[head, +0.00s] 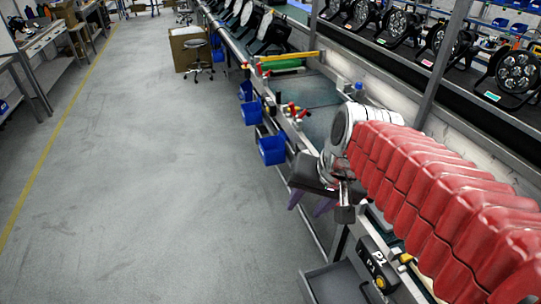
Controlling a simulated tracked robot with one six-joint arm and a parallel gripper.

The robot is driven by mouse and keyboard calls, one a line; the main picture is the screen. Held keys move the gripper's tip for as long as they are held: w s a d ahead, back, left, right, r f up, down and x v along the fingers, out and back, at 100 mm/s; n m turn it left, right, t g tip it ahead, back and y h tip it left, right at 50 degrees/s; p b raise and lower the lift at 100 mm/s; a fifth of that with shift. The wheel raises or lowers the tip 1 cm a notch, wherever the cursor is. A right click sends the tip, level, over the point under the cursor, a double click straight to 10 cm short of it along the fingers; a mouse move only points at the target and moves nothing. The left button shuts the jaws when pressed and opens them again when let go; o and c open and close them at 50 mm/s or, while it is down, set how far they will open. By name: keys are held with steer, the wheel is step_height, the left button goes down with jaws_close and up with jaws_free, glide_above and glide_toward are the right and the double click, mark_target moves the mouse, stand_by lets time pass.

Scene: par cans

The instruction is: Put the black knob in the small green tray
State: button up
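My gripper (311,205) hangs over the near side of the workbench, at the end of my red-sleeved arm. Its two purple fingers point down and are spread apart, with nothing visible between them. I cannot make out the black knob; it may be hidden by my arm or too small to tell. I cannot identify the small green tray for certain. A green item (283,65) lies beside a yellow bar farther up the bench, but its shape is unclear.
Blue bins (272,150) hang along the bench's aisle side. Red and yellow fittings (296,112) stand on its edge. A control box with a yellow button (380,283) and a grey tray (338,284) are in front. Stage lights (517,71) line the right. The floor at left is clear.

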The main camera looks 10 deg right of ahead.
steer(key=s+a+n+t+h, duration=0.1)
steer(key=s+a+n, duration=0.1)
steer(key=s+n, duration=0.3)
steer(key=shift+s+a+t, duration=0.15)
steer(key=shift+s+t, duration=0.15)
steer(key=shift+s, duration=0.15)
steer(key=shift+f, duration=0.1)
